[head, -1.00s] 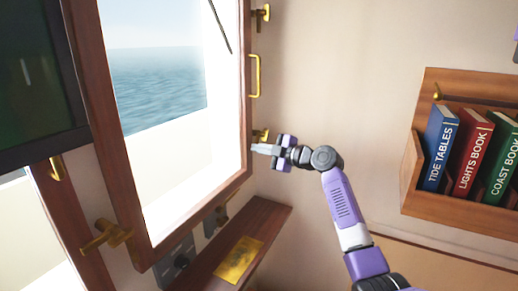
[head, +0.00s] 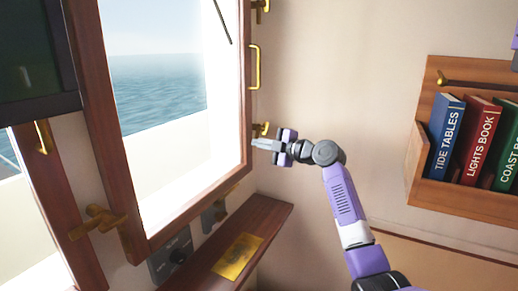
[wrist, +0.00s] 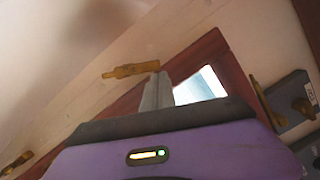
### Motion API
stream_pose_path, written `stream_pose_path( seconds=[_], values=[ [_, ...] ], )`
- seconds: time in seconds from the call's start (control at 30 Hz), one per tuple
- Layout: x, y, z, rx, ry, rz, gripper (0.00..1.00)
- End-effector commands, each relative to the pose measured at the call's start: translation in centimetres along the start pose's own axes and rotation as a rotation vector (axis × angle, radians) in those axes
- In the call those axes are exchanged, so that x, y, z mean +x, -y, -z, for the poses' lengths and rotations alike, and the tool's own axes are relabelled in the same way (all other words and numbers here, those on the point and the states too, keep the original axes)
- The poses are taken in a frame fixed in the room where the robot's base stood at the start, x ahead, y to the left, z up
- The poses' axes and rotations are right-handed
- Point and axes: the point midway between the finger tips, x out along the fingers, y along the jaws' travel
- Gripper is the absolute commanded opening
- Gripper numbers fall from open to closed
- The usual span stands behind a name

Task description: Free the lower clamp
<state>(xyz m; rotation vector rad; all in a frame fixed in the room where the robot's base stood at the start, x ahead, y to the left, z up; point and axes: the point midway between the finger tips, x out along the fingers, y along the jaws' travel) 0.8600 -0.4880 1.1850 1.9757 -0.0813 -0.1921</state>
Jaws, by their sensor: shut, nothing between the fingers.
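The lower clamp (head: 262,129) is a small brass fitting on the right side of the window frame, below the brass pull handle (head: 255,67). My gripper (head: 262,144) is just below it, fingers pointing left toward the frame, shut and empty. In the wrist view a brass clamp lever (wrist: 130,70) lies roughly sideways against the pale wall, just beyond and left of my fingertips (wrist: 157,88). I cannot tell whether the fingertips touch it. The upper clamp (head: 262,5) is at the top edge of the head view.
The wood-framed window (head: 130,190) shows sea outside. A book rack (head: 420,180) hangs at right.

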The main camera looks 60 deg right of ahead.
Motion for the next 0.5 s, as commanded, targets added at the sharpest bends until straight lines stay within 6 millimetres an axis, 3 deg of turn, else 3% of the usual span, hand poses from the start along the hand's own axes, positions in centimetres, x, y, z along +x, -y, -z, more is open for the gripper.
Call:
stream_pose_path(
  seconds=[0.5],
  values=[
    [0.4, 1.4, -1.5, -0.216, -0.001, -0.055, 0.0]
  ],
)
